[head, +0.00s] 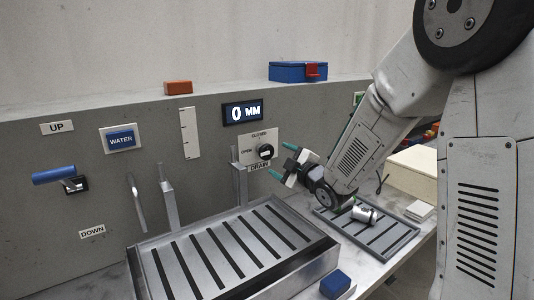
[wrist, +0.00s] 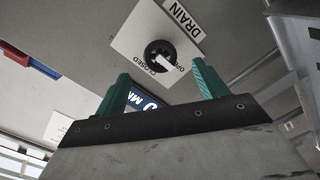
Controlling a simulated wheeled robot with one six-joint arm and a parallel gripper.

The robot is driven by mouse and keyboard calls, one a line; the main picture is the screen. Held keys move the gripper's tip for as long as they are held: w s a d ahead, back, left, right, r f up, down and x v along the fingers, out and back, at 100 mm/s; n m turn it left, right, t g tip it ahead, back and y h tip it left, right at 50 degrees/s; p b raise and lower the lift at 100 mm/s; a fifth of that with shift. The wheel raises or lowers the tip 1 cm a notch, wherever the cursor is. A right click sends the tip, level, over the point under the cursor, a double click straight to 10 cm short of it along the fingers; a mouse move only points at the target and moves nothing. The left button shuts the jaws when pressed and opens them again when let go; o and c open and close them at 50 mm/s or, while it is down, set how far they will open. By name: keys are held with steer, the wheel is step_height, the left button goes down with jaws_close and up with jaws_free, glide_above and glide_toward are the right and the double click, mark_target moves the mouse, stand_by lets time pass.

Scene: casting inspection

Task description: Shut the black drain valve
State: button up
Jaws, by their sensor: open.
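The black drain valve (head: 265,151) is a round knob with a white bar, set on a white plate on the grey panel. The plate reads CLOSED above and OPEN to the left; a DRAIN label (head: 259,167) is below. The bar lies about level in the head view. In the wrist view the whole knob (wrist: 160,55) shows beyond the fingertips. My gripper (head: 282,160), with green fingers, is open and empty, just right of the valve and apart from it. It also shows in the wrist view (wrist: 161,72), with the knob roughly between its fingers.
A slotted metal tray (head: 160,283) stands below the valve, with an upright bracket (head: 240,185) just left of it. A grey rack (head: 398,246) with a metal part (head: 364,213) lies below my gripper. A blue lever (head: 54,175) is far left. The display (head: 243,112) reads 0 MM.

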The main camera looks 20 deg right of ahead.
mark_target(268, 153)
steer(key=x, duration=0.8)
steer(key=shift+a+r, duration=0.15)
steer(key=c, duration=1)
